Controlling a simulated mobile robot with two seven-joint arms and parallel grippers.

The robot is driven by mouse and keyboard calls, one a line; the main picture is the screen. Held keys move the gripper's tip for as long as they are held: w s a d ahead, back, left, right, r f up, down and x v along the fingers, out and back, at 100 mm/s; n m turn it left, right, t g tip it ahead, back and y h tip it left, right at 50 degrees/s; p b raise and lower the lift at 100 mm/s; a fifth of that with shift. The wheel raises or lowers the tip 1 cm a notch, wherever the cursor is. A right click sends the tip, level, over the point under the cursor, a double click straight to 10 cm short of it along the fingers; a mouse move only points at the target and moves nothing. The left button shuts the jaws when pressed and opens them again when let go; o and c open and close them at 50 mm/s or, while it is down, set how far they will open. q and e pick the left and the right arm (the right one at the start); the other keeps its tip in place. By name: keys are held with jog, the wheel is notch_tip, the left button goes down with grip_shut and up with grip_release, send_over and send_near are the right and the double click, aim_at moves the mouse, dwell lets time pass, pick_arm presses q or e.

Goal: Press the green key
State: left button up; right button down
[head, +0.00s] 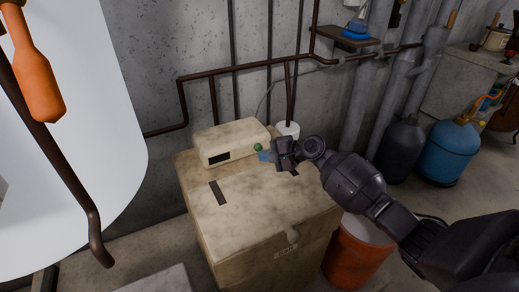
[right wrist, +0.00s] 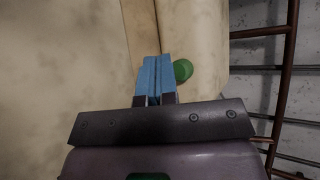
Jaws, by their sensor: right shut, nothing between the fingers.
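The green key (head: 258,147) is a small round button on the front of a cream box (head: 232,135) with a dark display. The box stands at the back of a cream cabinet top (head: 250,205). My right gripper (head: 264,156) is shut and empty, with its blue fingertips just in front of and slightly below the key. In the right wrist view the green key (right wrist: 183,70) shows just right of the shut blue fingers (right wrist: 152,78). I cannot tell whether they touch. My left gripper is not in view.
A dark slot (head: 218,192) lies in the cabinet top. A white cup-like object (head: 288,130) stands behind my right gripper. Pipes (head: 240,68) run along the wall behind. An orange bucket (head: 355,255) stands right of the cabinet, under my right arm. The cabinet top's front is clear.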

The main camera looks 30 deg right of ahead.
jog(key=shift+w, duration=0.2)
jog(key=shift+w, duration=0.2)
jog(key=shift+w, duration=0.5)
dwell(0.8)
dwell(0.4)
jog(key=shift+s+r, duration=0.15)
jog(key=shift+s, duration=0.4)
jog(key=shift+s+p, duration=0.35)
jog(key=shift+f, duration=0.2)
